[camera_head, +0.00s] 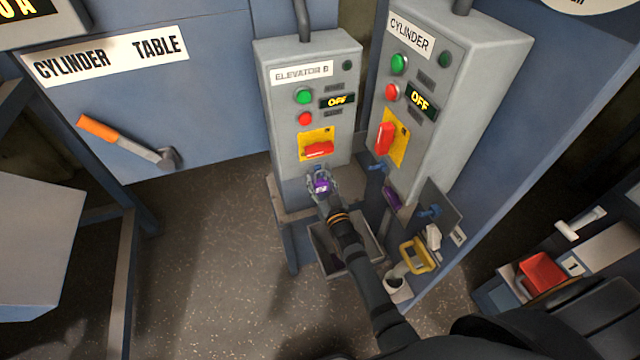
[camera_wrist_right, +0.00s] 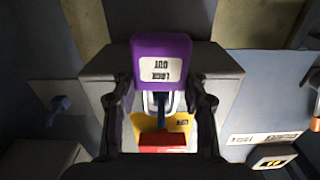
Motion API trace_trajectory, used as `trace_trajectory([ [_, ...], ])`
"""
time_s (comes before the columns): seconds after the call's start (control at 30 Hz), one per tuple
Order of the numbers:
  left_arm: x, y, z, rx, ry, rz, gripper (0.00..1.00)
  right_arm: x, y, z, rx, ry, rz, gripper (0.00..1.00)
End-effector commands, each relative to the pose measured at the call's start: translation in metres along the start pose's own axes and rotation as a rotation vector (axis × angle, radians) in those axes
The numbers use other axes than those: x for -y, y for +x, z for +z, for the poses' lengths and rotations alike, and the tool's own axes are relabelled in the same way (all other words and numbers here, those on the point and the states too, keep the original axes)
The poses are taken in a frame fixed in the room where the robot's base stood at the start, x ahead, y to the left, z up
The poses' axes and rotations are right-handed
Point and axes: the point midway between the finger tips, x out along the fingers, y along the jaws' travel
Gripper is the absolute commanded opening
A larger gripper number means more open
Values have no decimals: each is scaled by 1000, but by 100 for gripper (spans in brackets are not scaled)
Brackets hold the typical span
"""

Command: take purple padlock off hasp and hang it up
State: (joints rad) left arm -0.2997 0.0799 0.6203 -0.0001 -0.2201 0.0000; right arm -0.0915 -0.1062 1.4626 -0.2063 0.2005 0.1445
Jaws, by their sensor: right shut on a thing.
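My right gripper (camera_head: 321,186) is shut on the purple padlock (camera_head: 322,185), just below the front of the ELEVATOR B box (camera_head: 285,115). In the right wrist view the padlock (camera_wrist_right: 163,58) shows its white label upside down between my fingers. A blue hook (camera_wrist_right: 161,112) shows at its grey shackle; I cannot tell whether the shackle rests on it or is apart. The red switch handle (camera_head: 318,149) sits on a yellow plate (camera_head: 317,136) above the padlock, clear of it. My left gripper is not in view.
The CYLINDER box (camera_head: 445,95) stands to the right, with another purple item (camera_head: 393,199) below it. Other blue hooks (camera_head: 376,167) (camera_head: 430,211) are nearby. A grey bin (camera_head: 371,246) lies under my right arm.

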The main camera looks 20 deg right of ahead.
Motion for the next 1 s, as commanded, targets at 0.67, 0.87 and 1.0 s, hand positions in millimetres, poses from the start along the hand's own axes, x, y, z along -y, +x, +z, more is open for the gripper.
trace_trajectory([
  [0.67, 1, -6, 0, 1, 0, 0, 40, 1, -109, -12, 5, 0, 1, 4],
  [0.87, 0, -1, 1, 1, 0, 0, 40, 1, -158, -13, 3, 0, 0, 4],
  [1.0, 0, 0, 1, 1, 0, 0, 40, 1, -175, -14, 1, 0, 0, 4],
])
